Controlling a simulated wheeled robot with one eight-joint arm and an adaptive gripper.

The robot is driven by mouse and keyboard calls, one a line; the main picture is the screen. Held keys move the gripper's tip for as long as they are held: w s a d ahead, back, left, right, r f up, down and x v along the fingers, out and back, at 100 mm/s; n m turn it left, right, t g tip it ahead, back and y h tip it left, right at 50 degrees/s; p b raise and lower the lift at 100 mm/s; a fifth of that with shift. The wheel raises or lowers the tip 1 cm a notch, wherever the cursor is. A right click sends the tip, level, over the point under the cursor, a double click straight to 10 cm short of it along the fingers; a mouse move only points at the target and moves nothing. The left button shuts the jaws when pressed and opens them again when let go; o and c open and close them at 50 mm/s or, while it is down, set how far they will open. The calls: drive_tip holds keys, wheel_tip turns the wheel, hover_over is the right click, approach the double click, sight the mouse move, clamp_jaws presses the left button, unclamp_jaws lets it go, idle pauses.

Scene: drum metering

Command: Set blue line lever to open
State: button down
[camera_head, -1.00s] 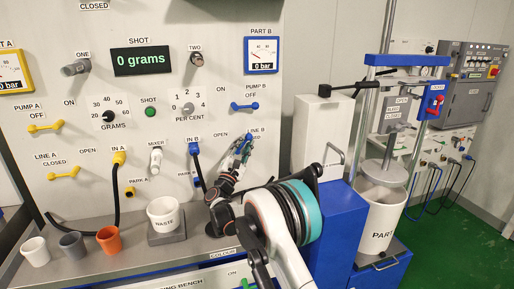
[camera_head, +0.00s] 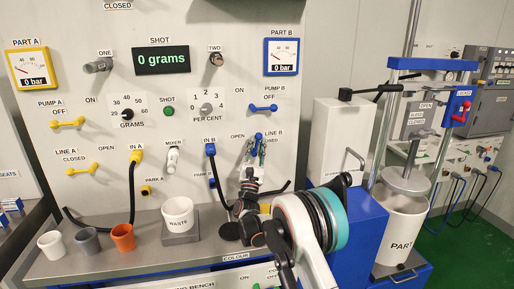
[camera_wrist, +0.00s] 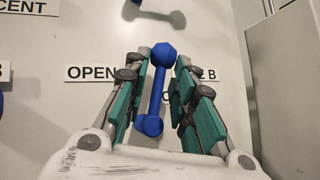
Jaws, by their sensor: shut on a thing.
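The blue line lever (camera_wrist: 157,92) sits on the panel under the LINE B label. In the wrist view it hangs nearly upright, its hub at the top and its knob end low, a little left. The OPEN label (camera_wrist: 91,73) is to its left; the label to its right is partly covered by a finger. My gripper (camera_wrist: 160,88) has its teal-padded fingers on both sides of the lever and is shut on it. In the head view the lever (camera_head: 259,137) is small and partly hidden by my gripper (camera_head: 257,152).
The blue pump B lever (camera_head: 263,108) is just above. A blue hose fitting (camera_head: 210,150) is to the left. The WASTE cup (camera_head: 178,213) and several small cups, including an orange one (camera_head: 123,237), stand on the bench below. A white cabinet (camera_head: 340,140) stands to the right.

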drive_tip(key=shift+r, duration=0.1)
drive_tip(key=c, duration=1.7)
unclamp_jaws()
drive_tip(key=shift+v, duration=3.75)
drive_tip(key=shift+c, duration=0.3)
